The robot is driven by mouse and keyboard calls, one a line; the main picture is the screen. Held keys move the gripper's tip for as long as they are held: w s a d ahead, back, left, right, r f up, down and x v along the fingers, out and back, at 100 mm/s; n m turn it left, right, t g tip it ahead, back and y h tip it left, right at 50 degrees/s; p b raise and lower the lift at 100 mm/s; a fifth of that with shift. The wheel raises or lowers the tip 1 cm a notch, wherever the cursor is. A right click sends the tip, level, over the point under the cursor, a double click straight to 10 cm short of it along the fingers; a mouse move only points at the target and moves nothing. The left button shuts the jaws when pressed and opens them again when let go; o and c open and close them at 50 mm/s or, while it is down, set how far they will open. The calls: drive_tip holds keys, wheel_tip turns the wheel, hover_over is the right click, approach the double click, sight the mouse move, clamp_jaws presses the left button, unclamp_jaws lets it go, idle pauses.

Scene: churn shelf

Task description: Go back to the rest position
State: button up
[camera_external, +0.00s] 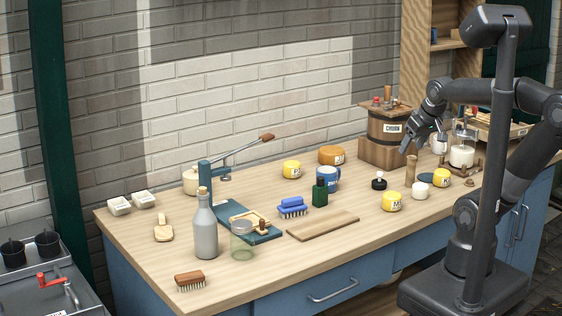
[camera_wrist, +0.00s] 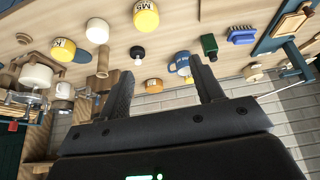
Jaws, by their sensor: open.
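My arm (camera_external: 545,105) is bent at the elbow and reaches left over the table from the column.
Several yellow tins, one near the front (camera_external: 392,201), stand on the wooden table (camera_external: 150,240). A grey bottle (camera_external: 205,230), a glass jar (camera_external: 242,243), a blue brush (camera_external: 292,208) and a green bottle (camera_external: 320,192) stand further left. A glass jar with white contents (camera_external: 462,152) is right of my gripper.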

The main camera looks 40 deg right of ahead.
drive_tip(key=shift+s+d+f, duration=0.1)
drive_tip(key=shift+s+d, duration=0.05)
drive_tip(key=shift+s, duration=0.45)
drive_tip(key=shift+s+d+f, duration=0.1)
drive_tip(key=shift+s, duration=0.5)
idle(0.8)
